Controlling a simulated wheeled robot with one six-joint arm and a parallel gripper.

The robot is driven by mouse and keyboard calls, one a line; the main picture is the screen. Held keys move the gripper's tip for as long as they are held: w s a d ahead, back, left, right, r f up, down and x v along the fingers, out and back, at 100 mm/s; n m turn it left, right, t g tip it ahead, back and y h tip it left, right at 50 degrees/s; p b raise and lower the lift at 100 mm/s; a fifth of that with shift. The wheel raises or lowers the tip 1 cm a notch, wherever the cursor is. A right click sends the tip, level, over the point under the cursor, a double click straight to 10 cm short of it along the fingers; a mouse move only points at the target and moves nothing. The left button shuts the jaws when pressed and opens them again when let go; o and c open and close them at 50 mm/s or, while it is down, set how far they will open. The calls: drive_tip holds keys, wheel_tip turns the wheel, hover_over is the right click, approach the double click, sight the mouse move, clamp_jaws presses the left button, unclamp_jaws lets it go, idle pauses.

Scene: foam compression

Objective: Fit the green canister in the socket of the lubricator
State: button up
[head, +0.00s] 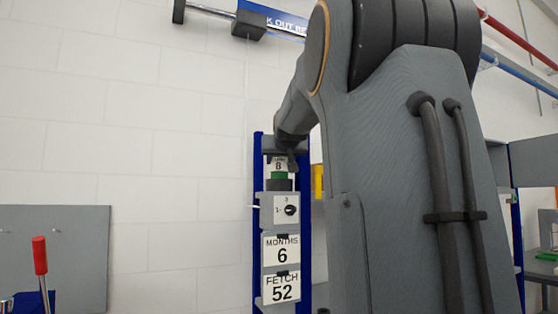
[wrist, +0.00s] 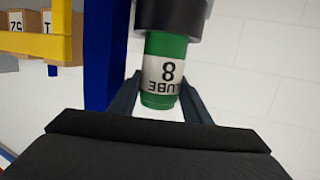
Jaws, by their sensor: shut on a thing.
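The green canister (wrist: 163,71) has a white label reading LUBE 8, upside down in the wrist view. It also shows small in the head view (head: 278,175), upright. My gripper (wrist: 160,82) has one finger on each side of the canister and is shut on it. The lubricator's dark round socket (wrist: 170,17) meets the canister's green end in the wrist view. In the head view the socket (head: 280,185) is directly below the canister. How deep the canister sits in it cannot be told. My arm hides part of the gripper in the head view.
A blue post (wrist: 106,50) stands close beside the gripper. A yellow shelf (wrist: 40,45) holds boxes. White wall lies behind.

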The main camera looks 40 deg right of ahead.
sight(280, 160)
drive_tip(key=shift+f+b, duration=0.4)
drive_tip(key=shift+f, duration=0.2)
drive_tip(key=o, duration=1.3)
drive_tip(key=shift+s, duration=0.1)
drive_tip(key=shift+b+v, duration=1.8)
drive_tip(key=shift+v, duration=2.05)
drive_tip(key=shift+a, duration=0.1)
